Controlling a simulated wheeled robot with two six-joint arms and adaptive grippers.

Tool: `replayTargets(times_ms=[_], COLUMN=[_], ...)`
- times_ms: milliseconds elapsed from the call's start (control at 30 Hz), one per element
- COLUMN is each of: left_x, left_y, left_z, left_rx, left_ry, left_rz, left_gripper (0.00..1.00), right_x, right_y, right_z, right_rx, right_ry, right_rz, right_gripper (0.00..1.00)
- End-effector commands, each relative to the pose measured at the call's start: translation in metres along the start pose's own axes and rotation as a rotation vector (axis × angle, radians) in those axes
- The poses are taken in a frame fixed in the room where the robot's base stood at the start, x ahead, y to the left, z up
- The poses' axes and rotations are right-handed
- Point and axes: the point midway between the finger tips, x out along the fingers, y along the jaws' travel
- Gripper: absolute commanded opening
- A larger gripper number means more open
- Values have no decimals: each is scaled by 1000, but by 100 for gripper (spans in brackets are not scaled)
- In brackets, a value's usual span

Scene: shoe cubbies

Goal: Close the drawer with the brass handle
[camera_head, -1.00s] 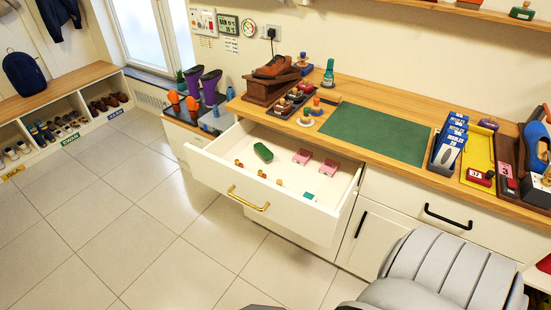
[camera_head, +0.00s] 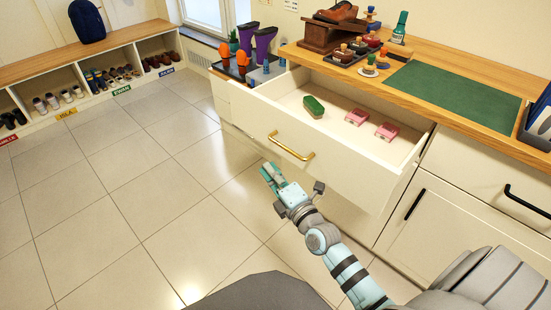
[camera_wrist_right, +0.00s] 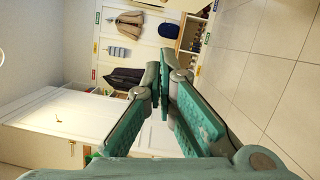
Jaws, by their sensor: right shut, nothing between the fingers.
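The drawer (camera_head: 345,170) with the brass handle (camera_head: 290,147) stands pulled out from the white cabinet under the wooden counter in the head view. It holds a green brush-like item (camera_head: 314,106) and two pink items (camera_head: 357,116). My right gripper (camera_head: 268,170) is low in front of the drawer, just below and left of the handle in the picture, apart from it by the look of it. Its fingers are shut and empty; they also show closed in the right wrist view (camera_wrist_right: 160,85). My left gripper is not in view.
A green mat (camera_head: 455,98) lies on the counter, with a shoe stand and small jars (camera_head: 362,47) behind the drawer. A cabinet door with a black handle (camera_head: 415,204) is right of the drawer. The tiled floor (camera_head: 130,200) to the left is clear.

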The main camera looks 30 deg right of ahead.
Motion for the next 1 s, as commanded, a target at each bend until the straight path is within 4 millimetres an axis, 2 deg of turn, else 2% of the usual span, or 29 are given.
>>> replayTargets(times_ms=[133,233,400,833,1000], left_x=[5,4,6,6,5], left_y=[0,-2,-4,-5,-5], left_z=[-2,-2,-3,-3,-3], left_rx=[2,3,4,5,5], left_ry=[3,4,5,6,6], left_rz=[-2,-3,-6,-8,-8], left_gripper=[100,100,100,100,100], right_x=[29,32,35,35,32], right_y=[-1,-1,-1,-2,-7], right_z=[3,21,36,40,58], right_rx=[1,-3,0,1,-1], right_ry=[0,0,0,-1,-18], right_rz=[1,-2,-1,-3,-11], right_gripper=[0,0,0,0,0])
